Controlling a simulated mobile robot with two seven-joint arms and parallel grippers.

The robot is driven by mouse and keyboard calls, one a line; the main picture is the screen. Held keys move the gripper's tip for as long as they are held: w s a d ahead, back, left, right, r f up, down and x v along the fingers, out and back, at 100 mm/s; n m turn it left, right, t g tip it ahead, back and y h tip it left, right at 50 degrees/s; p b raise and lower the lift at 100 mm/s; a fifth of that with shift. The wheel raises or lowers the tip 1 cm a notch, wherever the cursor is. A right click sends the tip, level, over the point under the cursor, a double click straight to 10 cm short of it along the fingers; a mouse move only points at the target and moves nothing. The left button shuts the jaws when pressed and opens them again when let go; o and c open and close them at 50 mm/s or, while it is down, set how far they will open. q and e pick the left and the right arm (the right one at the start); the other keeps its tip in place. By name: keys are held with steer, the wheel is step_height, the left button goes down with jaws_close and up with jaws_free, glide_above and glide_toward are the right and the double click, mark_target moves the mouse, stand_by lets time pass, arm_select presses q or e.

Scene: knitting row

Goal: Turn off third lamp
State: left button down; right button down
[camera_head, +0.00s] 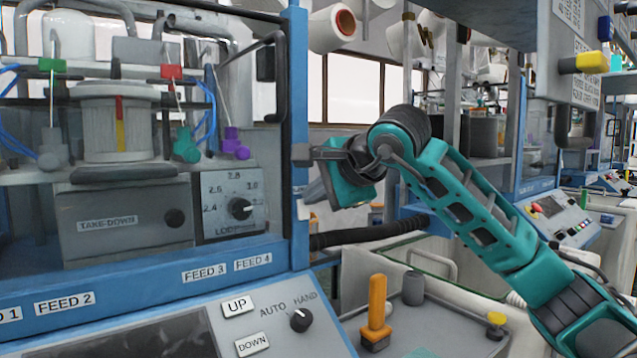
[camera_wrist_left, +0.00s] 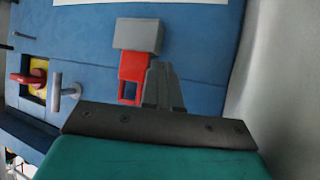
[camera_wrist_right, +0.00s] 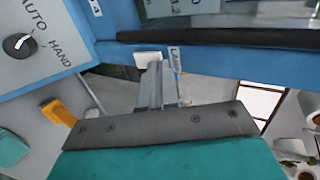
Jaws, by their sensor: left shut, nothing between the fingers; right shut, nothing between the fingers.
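In the right wrist view, a small white block (camera_wrist_right: 148,59) sits at the edge of the blue machine frame (camera_wrist_right: 210,65). A label (camera_wrist_right: 174,60) that seems to read LAMP is beside it. My right gripper (camera_wrist_right: 155,68) is shut and empty, its fingertips very close to the block and label; I cannot tell whether they touch. In the head view, my right gripper (camera_head: 314,190) is by the blue post (camera_head: 298,120). My left gripper (camera_wrist_left: 158,66) is shut and empty beside a red tab with a grey block (camera_wrist_left: 135,60) on a blue panel. I cannot make out a lamp marked third.
The control panel with the AUTO/HAND knob (camera_head: 300,320) is below the machine window at front left. An orange-handled tool (camera_head: 376,310) and a dark grey cylinder (camera_head: 413,288) are on the grey surface under my right arm. A red knob (camera_wrist_left: 28,78) shows in the left wrist view.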

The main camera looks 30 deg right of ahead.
arm_select(q)
steer(key=shift+s+r+p, duration=0.25)
steer(key=shift+r+p, duration=0.2)
steer(key=shift+p, duration=0.3)
arm_select(e)
steer(key=shift+r, duration=0.7)
arm_select(q)
steer(key=shift+w+r, duration=0.15)
steer(key=shift+w, duration=0.05)
